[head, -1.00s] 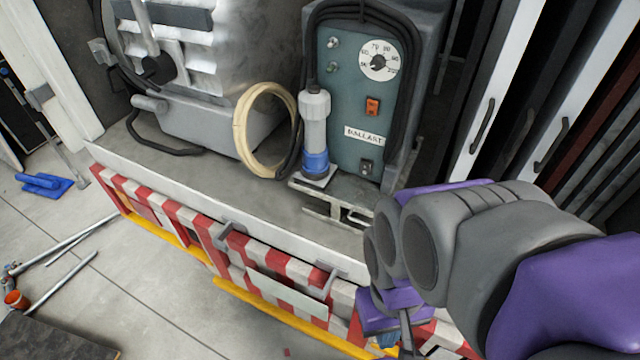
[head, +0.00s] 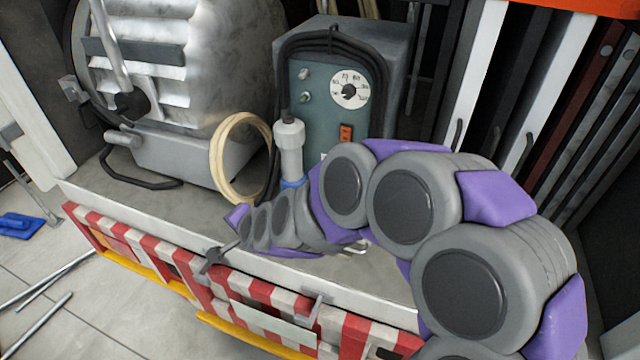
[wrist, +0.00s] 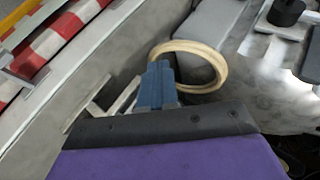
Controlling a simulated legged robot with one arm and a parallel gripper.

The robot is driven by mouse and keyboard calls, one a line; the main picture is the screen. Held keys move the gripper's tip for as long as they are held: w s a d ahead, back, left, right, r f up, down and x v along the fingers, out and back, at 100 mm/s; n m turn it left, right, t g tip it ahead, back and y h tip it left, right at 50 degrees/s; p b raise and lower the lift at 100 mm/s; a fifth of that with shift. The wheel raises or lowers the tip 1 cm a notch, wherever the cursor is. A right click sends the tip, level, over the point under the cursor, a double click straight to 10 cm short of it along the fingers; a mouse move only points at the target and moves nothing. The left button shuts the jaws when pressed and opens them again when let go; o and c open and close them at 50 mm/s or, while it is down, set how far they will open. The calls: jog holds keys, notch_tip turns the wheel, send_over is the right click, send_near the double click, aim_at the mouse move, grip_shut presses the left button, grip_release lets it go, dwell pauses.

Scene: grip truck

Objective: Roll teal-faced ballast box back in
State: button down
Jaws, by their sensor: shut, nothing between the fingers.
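The ballast box (head: 312,98) has a teal face with a dial and an orange switch, and black cable draped over its top. It stands on the truck bed at the back, right of the metal lamp housing. My arm crosses in front of its lower face and hides the label, base and most of the pale bracket there. In the wrist view my gripper (wrist: 158,70) is shut and empty, its blue-grey fingers pointing toward the cream cable coil (wrist: 218,68). The box does not show clearly in the wrist view.
A grey and blue connector (head: 290,140) stands just left of the box's face. The lamp housing (head: 165,90) fills the left of the bed. A red-and-white striped board (head: 150,248) with handles runs along the front edge. Upright panels (head: 545,90) stand at right.

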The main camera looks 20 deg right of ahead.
jog(key=w+d+f+m+t+h, duration=0.4)
jog(key=w+d+f+m+h, duration=0.15)
jog(key=w+m, duration=0.3)
jog(key=s+d+f+m+t+h, duration=0.1)
jog(key=s+d+m+h, duration=0.15)
jog(key=d+h, duration=0.25)
jog(key=s+d+f+m+h, duration=0.1)
jog(key=d+m+h, duration=0.3)
jog(key=h, duration=0.1)
jog(key=shift+y, duration=0.25)
jog(key=p+x, duration=0.1)
jog(key=x, duration=1.3)
jog(key=shift+d+f, duration=0.1)
jog(key=shift+d, duration=0.1)
jog(key=shift+s, duration=0.1)
jog(key=shift+d, duration=0.1)
